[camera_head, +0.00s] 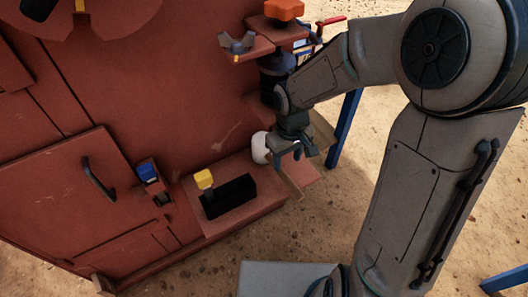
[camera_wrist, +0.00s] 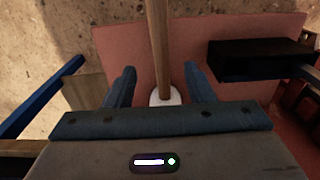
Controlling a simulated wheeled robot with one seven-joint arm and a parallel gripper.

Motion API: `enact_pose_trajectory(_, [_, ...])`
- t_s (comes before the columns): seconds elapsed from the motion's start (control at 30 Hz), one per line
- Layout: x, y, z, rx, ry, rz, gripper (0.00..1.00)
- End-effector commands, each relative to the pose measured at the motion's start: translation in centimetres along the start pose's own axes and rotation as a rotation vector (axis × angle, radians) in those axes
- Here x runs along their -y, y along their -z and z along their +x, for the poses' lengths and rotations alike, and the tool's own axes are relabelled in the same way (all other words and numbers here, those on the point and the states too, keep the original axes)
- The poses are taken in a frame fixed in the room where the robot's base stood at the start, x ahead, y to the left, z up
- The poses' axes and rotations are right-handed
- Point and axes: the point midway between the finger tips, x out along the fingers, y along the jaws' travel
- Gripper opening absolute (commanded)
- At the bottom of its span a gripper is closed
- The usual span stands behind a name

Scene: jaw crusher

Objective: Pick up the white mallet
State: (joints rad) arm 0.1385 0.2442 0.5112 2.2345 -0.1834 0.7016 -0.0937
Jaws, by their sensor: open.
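The white mallet has a white head (camera_head: 260,147) that shows just left of my gripper in the head view, on the red ledge. Its wooden handle (camera_wrist: 158,45) runs from the top of the wrist view down to the white head (camera_wrist: 165,97). My gripper (camera_head: 298,151) is open over the mallet. In the wrist view its two fingers (camera_wrist: 160,88) stand on either side of the mallet, with gaps visible on both sides. Part of the head is hidden behind the gripper body. I cannot tell the height of the fingers over the mallet.
The red ledge (camera_head: 272,206) carries a black block (camera_head: 229,196) with a yellow-topped part (camera_head: 203,179) beside it. The large red machine wall (camera_head: 150,95) rises behind. A blue post (camera_head: 345,128) stands right of my gripper. Bare sandy ground lies in front.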

Motion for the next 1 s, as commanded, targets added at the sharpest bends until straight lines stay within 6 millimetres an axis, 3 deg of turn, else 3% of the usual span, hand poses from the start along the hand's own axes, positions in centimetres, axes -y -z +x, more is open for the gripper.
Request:
enact_pose_trajectory(0.1, [0.0,-0.1,2.3,0.003,0.001,0.0,0.48])
enact_pose_trajectory(0.37, [0.1,0.0,3.9,0.001,0.0,-0.001,0.48])
enact_pose_trajectory(0.7, [0.1,0.1,8.4,0.002,0.0,-0.002,0.48])
enact_pose_trajectory(0.93, [0.1,0.2,8.6,0.0,-0.001,0.0,0.48])
enact_pose_trajectory(0.97, [0.1,0.2,8.6,0.0,-0.001,0.0,0.45])
enact_pose_trajectory(1.0, [0.1,0.2,8.6,0.0,-0.001,0.0,0.34])
